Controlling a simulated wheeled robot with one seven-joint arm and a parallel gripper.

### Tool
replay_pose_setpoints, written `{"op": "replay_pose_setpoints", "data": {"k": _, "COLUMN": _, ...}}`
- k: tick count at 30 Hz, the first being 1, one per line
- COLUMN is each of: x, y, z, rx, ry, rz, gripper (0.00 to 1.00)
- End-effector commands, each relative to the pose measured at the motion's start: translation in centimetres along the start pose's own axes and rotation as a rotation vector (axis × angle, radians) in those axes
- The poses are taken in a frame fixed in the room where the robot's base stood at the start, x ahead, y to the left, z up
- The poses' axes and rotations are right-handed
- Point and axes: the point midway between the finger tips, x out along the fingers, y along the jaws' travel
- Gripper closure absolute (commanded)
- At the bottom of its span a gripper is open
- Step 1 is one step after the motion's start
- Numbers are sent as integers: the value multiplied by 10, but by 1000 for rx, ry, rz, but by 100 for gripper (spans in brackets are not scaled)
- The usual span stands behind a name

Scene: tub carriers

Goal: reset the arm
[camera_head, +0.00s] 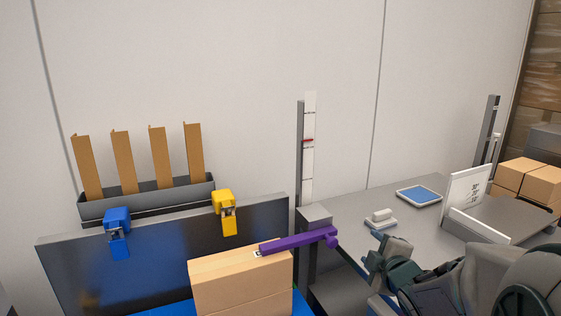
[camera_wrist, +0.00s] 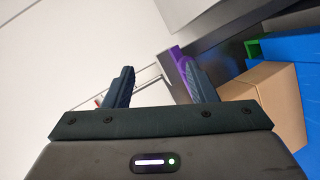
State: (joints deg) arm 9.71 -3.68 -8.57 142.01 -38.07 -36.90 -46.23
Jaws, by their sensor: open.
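My gripper (camera_head: 373,251) is at the lower right of the head view, in front of the grey worktop. In the wrist view its two dark fingers (camera_wrist: 160,87) stand apart with nothing between them. My arm runs off the lower right of the head view. A purple tool-like piece (camera_head: 298,240) lies across the top of a cardboard box (camera_head: 235,279), apart from my gripper. Part of the purple piece also shows behind the right finger in the wrist view (camera_wrist: 178,60).
A blue clip (camera_head: 117,232) and a yellow clip (camera_head: 227,215) sit on a dark panel (camera_head: 70,265). A grey post with a white scale (camera_head: 309,150) rises beside the worktop (camera_head: 345,205).

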Motion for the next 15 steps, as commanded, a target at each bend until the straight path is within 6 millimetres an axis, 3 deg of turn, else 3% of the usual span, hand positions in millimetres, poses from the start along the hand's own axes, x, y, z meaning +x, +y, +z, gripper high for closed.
{"op": "replay_pose_setpoints", "data": {"k": 1, "x": -12, "y": 23, "z": -7, "rx": 64, "ry": -50, "rz": -26, "gripper": 48}}
{"op": "replay_pose_setpoints", "data": {"k": 3, "x": -24, "y": 32, "z": -9, "rx": 163, "ry": -124, "rz": -69, "gripper": 48}}
{"op": "replay_pose_setpoints", "data": {"k": 8, "x": -59, "y": 49, "z": -17, "rx": 401, "ry": -295, "rz": -164, "gripper": 48}}
{"op": "replay_pose_setpoints", "data": {"k": 15, "x": -127, "y": 62, "z": -46, "rx": 756, "ry": -549, "rz": -316, "gripper": 48}}
